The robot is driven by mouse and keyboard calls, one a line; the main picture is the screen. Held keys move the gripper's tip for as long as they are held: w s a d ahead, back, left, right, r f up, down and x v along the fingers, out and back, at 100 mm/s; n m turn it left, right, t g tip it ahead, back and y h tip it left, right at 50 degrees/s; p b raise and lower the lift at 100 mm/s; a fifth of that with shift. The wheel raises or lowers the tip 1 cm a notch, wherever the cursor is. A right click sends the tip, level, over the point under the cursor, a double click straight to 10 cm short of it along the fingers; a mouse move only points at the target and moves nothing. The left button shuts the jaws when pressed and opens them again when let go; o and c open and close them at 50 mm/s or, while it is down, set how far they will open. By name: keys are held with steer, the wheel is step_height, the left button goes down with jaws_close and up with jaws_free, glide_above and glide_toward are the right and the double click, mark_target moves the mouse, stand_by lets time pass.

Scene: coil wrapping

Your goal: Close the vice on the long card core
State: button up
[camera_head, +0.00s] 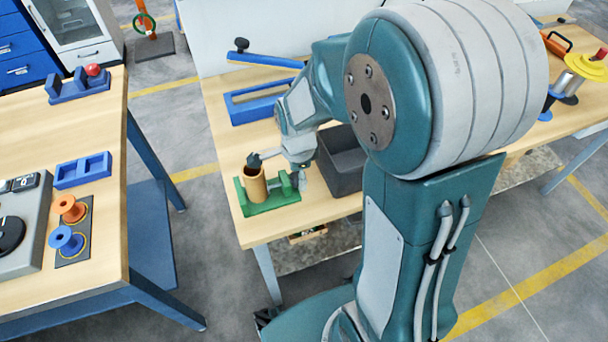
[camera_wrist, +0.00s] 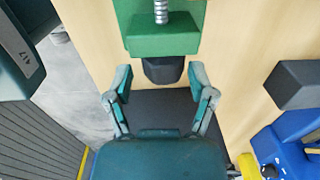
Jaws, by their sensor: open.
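The green vice (camera_head: 270,204) stands near the front left corner of the middle table. The brown card core (camera_head: 256,186) stands upright in it, toward its left side; whether both jaws touch it I cannot tell. In the wrist view the vice's green end block (camera_wrist: 162,36) shows with its metal screw (camera_wrist: 161,11) and a dark knob (camera_wrist: 164,70) in front. My gripper (camera_wrist: 160,82) is open, with one finger on each side of the knob and gaps between. The core is not visible in the wrist view. In the head view my wrist is above the vice's right end.
A dark grey bin (camera_head: 342,178) stands right of the vice. A blue holder (camera_head: 248,112) lies behind it. A left table (camera_head: 105,130) carries orange (camera_head: 70,208) and blue (camera_head: 66,240) spools, with a floor gap between the tables.

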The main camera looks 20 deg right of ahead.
steer(key=shift+s+t, duration=0.1)
steer(key=shift+t, duration=0.3)
steer(key=shift+s+f+t, duration=0.1)
steer(key=shift+s+t, duration=0.05)
steer(key=shift+t, duration=0.7)
steer(key=shift+s+t, duration=0.15)
steer(key=shift+t, duration=0.7)
steer(key=shift+s, duration=0.15)
steer(key=shift+s, duration=0.1)
steer(key=c, duration=0.8)
steer(key=shift+o, duration=0.4)
steer(key=shift+w+a+g, duration=0.1)
steer(key=shift+w+g, duration=0.1)
steer(key=shift+g, duration=0.75)
steer(key=shift+w+g, duration=0.15)
steer(key=shift+g, duration=0.8)
